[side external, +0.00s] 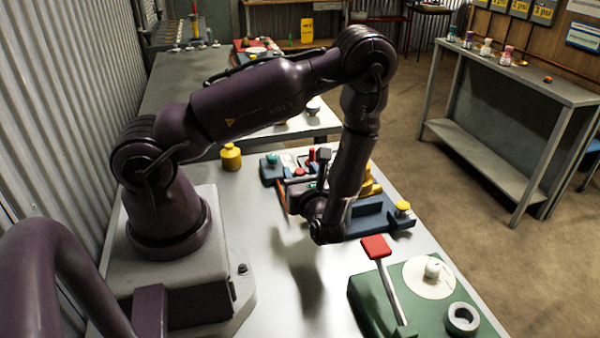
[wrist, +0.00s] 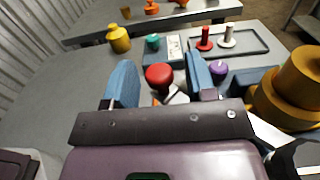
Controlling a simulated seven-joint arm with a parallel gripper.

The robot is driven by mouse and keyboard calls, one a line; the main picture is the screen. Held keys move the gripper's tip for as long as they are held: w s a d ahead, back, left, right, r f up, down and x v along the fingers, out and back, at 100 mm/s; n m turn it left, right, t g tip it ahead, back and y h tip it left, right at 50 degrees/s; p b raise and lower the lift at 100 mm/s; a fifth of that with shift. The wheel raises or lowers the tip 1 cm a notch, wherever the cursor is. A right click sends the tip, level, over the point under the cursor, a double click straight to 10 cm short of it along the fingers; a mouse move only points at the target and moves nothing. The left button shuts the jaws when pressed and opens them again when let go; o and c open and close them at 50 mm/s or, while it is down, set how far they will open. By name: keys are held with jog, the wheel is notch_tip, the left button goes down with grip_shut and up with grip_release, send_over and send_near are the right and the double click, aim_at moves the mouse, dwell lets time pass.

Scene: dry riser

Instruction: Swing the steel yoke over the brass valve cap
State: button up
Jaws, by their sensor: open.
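A large stepped yellow-brass cap (wrist: 300,82) stands at the right of the wrist view. In the side view its yellow edge (side external: 371,182) shows behind my forearm, the rest hidden. I cannot clearly make out the steel yoke; a pale metal piece (wrist: 272,135) beside the cap at the lower right of the wrist view may be part of it. My gripper (wrist: 161,85) is open and empty, its two blue fingers apart, to the left of the cap. A red knob (wrist: 159,76) shows between the fingers, beyond them; I cannot tell how far.
A blue fixture (side external: 375,220) with a yellow knob lies under my wrist. A green board (side external: 370,300) with a red-handled lever (side external: 376,247) is nearer the camera. A yellow pot (side external: 231,157) stands near the back edge. A tray (wrist: 245,40) holds red and white pegs.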

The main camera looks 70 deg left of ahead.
jog(key=shift+a, duration=0.3)
grip_shut()
